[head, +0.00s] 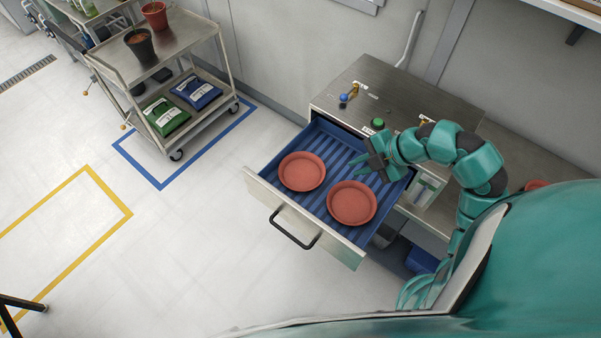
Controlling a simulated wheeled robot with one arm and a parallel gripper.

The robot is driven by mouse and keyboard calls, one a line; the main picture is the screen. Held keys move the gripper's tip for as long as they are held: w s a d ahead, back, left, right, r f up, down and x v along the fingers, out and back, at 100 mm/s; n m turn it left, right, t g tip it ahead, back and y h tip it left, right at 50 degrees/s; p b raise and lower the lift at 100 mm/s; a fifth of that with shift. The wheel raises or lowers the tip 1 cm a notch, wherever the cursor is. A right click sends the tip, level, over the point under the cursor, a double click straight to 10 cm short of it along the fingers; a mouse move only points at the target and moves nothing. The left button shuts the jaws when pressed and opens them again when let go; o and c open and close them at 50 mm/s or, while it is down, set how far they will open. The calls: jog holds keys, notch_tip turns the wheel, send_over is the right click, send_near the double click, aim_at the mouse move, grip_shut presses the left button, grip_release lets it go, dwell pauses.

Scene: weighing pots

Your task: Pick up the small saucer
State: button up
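Two round terracotta-red saucers lie in an open drawer (262,189) with a blue ribbed inside. The left saucer (302,171) looks slightly smaller than the right saucer (352,203), but the difference is slight and I cannot be sure which is the small one. My gripper (366,170) is over the back right part of the drawer, above and behind the right saucer and to the right of the left one. Its fingers look spread apart with nothing between them. It appears clear of both saucers.
The drawer juts from a steel bench with a green button (377,124) and small fittings on top. A black handle (294,229) is on its front. A steel trolley (177,38) carries two plant pots above, green and blue packs below.

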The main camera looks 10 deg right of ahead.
notch_tip(320, 180, down, 3)
jog(key=b, duration=0.2)
jog(key=p, duration=0.2)
send_near(312, 188)
jog(key=shift+x, duration=1.1)
jog(key=shift+a+f, duration=0.1)
jog(key=shift+f, duration=0.4)
jog(key=shift+w+a+f+p, duration=0.2)
jog(key=shift+a+p, duration=0.2)
jog(key=shift+p, duration=0.2)
jog(key=shift+p+x, duration=0.65)
jog(key=shift+x, duration=0.15)
jog(key=shift+p+x, duration=0.55)
jog(key=shift+x, duration=0.9)
grip_shut()
